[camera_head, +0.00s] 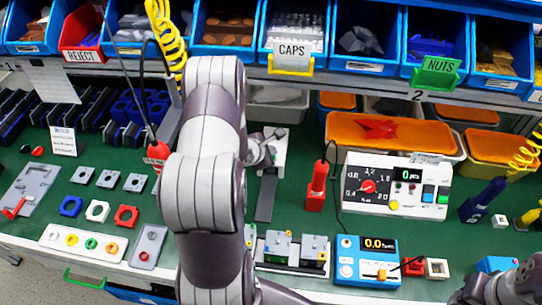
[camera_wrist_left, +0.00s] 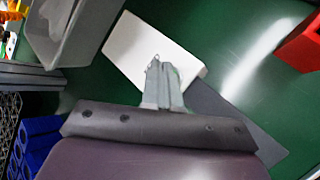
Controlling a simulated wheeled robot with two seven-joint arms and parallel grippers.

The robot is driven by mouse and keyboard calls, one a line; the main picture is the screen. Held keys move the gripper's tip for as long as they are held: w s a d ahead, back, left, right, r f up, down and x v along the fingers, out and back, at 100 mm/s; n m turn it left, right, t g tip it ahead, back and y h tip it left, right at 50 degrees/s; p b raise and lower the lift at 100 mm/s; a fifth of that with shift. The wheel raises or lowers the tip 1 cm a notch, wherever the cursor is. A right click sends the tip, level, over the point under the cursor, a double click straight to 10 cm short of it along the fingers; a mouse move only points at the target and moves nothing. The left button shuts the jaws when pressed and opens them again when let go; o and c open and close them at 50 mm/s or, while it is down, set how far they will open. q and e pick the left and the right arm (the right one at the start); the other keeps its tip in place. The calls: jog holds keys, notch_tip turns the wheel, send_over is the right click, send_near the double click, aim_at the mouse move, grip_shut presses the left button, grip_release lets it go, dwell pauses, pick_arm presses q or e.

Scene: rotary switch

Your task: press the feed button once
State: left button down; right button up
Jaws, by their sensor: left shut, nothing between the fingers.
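My left arm comes down the middle of the head view, and its gripper (camera_head: 264,150) is shut and empty. It is over a white block with a dark grey strip (camera_head: 265,198) running from it towards the front. In the left wrist view the shut fingers (camera_wrist_left: 157,62) are in front of the white block (camera_wrist_left: 135,45); I cannot tell whether they touch it. A white control panel (camera_head: 372,177) to the right has a red knob (camera_head: 368,187), a counter showing 0 and several coloured buttons, including a blue one (camera_head: 428,193). No feed label is readable.
A red handheld tool (camera_head: 316,187) stands between the strip and the panel. A blue box with a 0.0 display (camera_head: 367,260) is at the front. Blue bins line the shelf behind. A grey part, seemingly my right arm (camera_head: 512,285), shows at the bottom right.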

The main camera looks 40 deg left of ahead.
pick_arm(q)
jog(key=shift+f, duration=0.45)
dwell(0.3)
jog(key=shift+r, duration=0.1)
jog(key=shift+r+p, duration=0.75)
jog(key=shift+p, duration=0.45)
notch_tip(320, 180, up, 5)
jog(key=p, duration=0.6)
jog(key=shift+r, duration=0.15)
